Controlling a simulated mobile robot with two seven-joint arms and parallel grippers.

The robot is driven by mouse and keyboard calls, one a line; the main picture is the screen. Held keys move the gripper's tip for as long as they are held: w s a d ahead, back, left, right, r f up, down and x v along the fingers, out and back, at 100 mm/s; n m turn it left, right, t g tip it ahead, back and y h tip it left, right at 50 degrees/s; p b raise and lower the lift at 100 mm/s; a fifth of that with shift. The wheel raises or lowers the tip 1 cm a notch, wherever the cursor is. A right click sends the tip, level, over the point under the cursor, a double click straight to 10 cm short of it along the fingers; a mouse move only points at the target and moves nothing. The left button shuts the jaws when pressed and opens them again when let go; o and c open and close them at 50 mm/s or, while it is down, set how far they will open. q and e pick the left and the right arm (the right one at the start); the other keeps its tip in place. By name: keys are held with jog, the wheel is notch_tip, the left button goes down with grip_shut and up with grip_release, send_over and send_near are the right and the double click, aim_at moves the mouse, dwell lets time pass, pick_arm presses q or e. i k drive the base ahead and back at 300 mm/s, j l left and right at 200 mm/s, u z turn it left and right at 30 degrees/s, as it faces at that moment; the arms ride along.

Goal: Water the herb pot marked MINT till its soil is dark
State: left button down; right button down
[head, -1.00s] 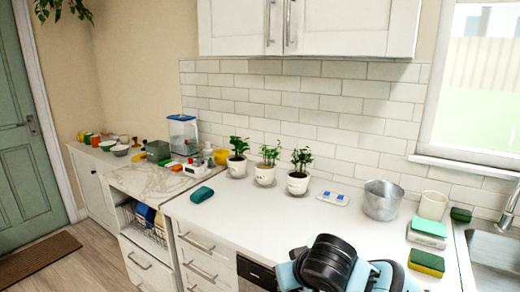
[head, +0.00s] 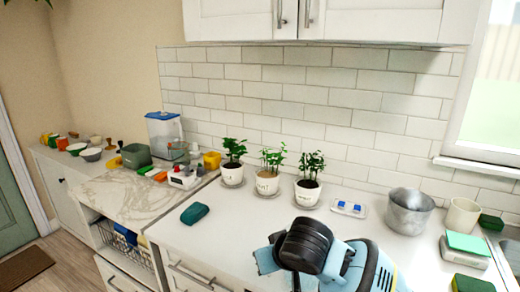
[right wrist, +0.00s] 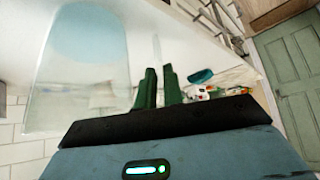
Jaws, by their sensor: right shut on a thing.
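Three white pots with leafy green plants stand in a row by the tiled wall: a left pot (head: 232,176), a middle pot (head: 267,186) and a right pot (head: 307,194). The middle and right pots show dark markings too small to read. Soil colour is unclear. My right gripper (right wrist: 158,88), with green fingers, shows in the right wrist view, shut on a clear container (right wrist: 82,85), apparently by a thin part beside its body. A pale blue patch shows in the container; I cannot tell whether it is water. My left gripper is out of view.
A teal block (head: 195,213) lies on the white counter (head: 225,235). Right of the pots are a small tray with blue pieces (head: 348,208), a metal pot (head: 408,212) and a cream cup (head: 462,215). The counter before the pots is mostly clear.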

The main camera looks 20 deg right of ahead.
aim_at(268, 179)
jog(key=i+j, duration=0.1)
jog(key=i, duration=0.55)
jog(key=i+j, duration=0.1)
jog(key=i, duration=0.5)
